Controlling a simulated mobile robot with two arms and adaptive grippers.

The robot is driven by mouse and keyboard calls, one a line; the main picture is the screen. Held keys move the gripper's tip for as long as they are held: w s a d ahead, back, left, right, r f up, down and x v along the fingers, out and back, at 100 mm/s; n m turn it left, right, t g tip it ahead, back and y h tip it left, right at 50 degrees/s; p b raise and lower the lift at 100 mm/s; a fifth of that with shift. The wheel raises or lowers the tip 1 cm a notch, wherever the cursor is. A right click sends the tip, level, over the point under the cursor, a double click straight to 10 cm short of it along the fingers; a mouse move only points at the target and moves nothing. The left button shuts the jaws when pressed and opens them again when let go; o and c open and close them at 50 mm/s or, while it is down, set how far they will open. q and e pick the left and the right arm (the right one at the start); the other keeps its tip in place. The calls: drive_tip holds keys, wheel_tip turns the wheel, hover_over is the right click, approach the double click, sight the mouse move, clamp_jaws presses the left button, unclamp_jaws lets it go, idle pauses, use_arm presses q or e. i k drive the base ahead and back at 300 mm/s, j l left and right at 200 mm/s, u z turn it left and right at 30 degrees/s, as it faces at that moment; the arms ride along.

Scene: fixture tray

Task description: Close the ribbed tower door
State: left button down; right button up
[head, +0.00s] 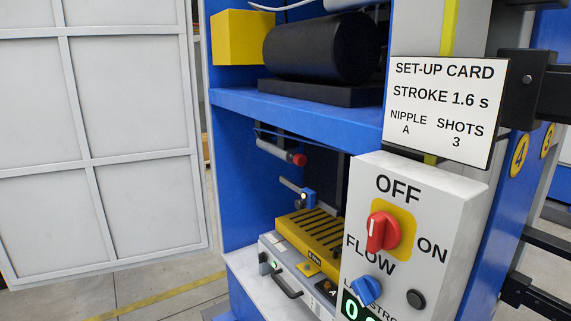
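The ribbed tower door (120,110) is the large pale grey panel with raised ribs that fills the left of the head view. It stands swung open, away from the blue tower cabinet (290,108). The cabinet interior is exposed. Its hinge and top edge are not clearly in view. Neither of my grippers is in view.
Inside the cabinet are a black cylinder (318,47), a yellow block (238,38) and a yellow slotted fixture (305,235). A control box (450,205) with a red knob (383,231) and a set-up card (442,108) stand in front at right. Floor shows below the door.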

sight(102, 170)
drive_tip(key=i+j+u, duration=0.3)
drive_tip(key=j+u, duration=0.15)
drive_tip(key=j, duration=0.2)
drive_tip(key=i+j+u, duration=0.35)
drive_tip(key=j+u, duration=0.15)
drive_tip(key=i+j+u, duration=0.65)
drive_tip(key=i+u, duration=0.25)
drive_tip(key=i+j+u, duration=0.3)
drive_tip(key=i, duration=0.65)
drive_tip(key=i+u, duration=0.3)
drive_tip(key=i, duration=0.65)
drive_tip(key=i+z, duration=0.6)
drive_tip(key=z, duration=0.15)
drive_tip(key=i+z, duration=0.4)
drive_tip(key=i+j+z, duration=0.15)
drive_tip(key=z, duration=0.2)
drive_tip(key=i+z, duration=0.15)
drive_tip(key=z, duration=0.3)
drive_tip(key=i+z, duration=0.1)
drive_tip(key=z, duration=0.35)
drive_tip(key=i+j+z, duration=0.1)
drive_tip(key=z, duration=0.35)
drive_tip(key=i+j+z, duration=0.1)
drive_tip(key=z, duration=0.35)
drive_tip(key=j+z, duration=0.3)
drive_tip(key=z, duration=0.15)
drive_tip(key=i, duration=0.05)
